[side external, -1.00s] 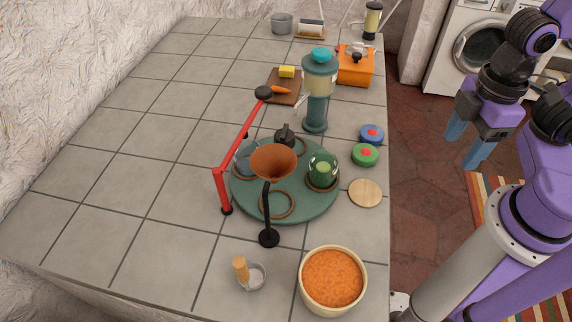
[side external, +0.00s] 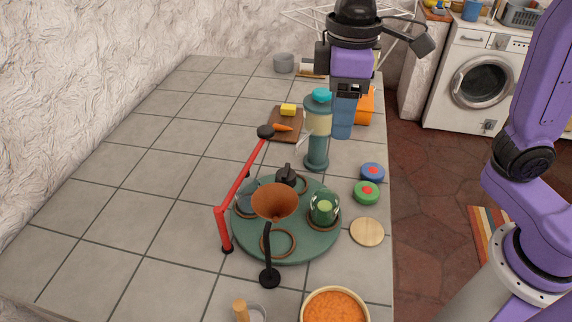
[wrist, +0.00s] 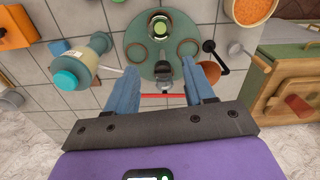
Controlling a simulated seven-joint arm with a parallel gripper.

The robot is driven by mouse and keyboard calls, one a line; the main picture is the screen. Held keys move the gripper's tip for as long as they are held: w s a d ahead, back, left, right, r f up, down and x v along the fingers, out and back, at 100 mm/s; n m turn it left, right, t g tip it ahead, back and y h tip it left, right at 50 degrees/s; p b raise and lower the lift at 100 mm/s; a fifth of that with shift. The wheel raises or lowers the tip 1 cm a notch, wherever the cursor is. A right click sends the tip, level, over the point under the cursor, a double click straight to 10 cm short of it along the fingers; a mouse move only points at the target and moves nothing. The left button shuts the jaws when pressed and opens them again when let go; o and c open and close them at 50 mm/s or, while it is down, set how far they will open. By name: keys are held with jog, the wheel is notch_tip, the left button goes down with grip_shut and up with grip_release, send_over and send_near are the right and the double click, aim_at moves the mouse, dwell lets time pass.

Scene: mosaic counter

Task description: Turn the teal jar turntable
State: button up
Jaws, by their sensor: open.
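The teal turntable (side external: 310,245) is a round disc on the tiled counter, with several brown rings on it. The turntable also shows in the wrist view (wrist: 146,34), beyond my fingers. My gripper (side external: 343,132) is open and empty. It points down above the counter's right side, behind the turntable and apart from it, overlapping the teal-lidded dispenser's edge in the side view.
A brown funnel (side external: 274,201) on a black stand rises at the turntable's front. A red bent bar (side external: 242,180) with a black knob stands at its left. The teal-lidded dispenser (side external: 317,148) stands behind. Counter left is clear.

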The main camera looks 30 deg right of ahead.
jog(key=m, duration=0.1)
send_near(286, 169)
notch_tip(286, 169, down, 9)
jog(key=shift+f, duration=0.1)
dwell(0.8)
grip_shut()
